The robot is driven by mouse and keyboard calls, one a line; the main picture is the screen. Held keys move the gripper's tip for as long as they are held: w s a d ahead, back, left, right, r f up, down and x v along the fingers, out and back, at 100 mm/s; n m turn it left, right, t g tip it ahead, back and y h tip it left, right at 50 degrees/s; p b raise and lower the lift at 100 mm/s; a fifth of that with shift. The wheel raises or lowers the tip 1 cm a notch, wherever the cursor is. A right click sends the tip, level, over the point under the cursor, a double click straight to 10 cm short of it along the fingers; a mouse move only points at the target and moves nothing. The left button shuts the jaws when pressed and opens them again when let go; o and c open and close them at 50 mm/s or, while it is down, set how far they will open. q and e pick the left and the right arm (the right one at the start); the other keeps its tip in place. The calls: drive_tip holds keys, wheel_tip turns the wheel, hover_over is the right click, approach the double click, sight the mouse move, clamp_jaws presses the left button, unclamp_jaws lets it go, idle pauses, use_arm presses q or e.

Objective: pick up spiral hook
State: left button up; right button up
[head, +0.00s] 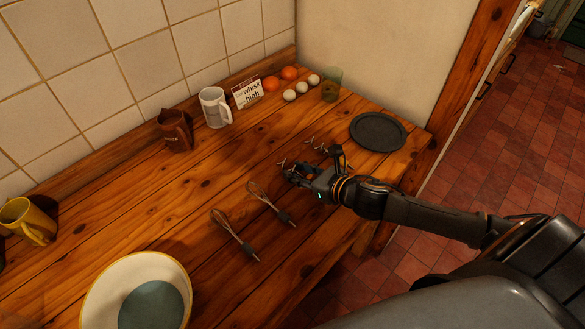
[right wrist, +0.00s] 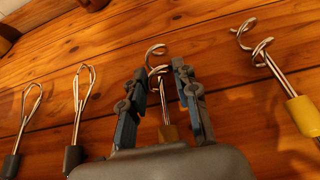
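A spiral hook (right wrist: 157,62) with a coiled metal end, thin shaft and brownish-yellow handle (right wrist: 168,132) lies on the wooden counter. In the right wrist view it shows between the two fingers of my right gripper (right wrist: 160,82), which are apart. I cannot tell whether they touch it. A second spiral hook (right wrist: 262,48) with a yellow handle lies to the right, outside the fingers. In the head view my right gripper (head: 312,170) is low over the counter and partly hides the hooks; small metal ends (head: 310,142) show beyond it. My left gripper is not in view.
Two whisks (head: 234,235) (head: 268,202) with dark handles lie left of my right gripper. A dark plate (head: 378,131) is beyond it. A large bowl (head: 96,298), mugs (head: 215,107), a sign (head: 247,93), eggs (head: 302,88) and a green glass (head: 331,85) stand around.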

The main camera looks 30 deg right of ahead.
drive_tip(key=shift+c, duration=1.2)
drive_tip(key=shift+r, duration=0.1)
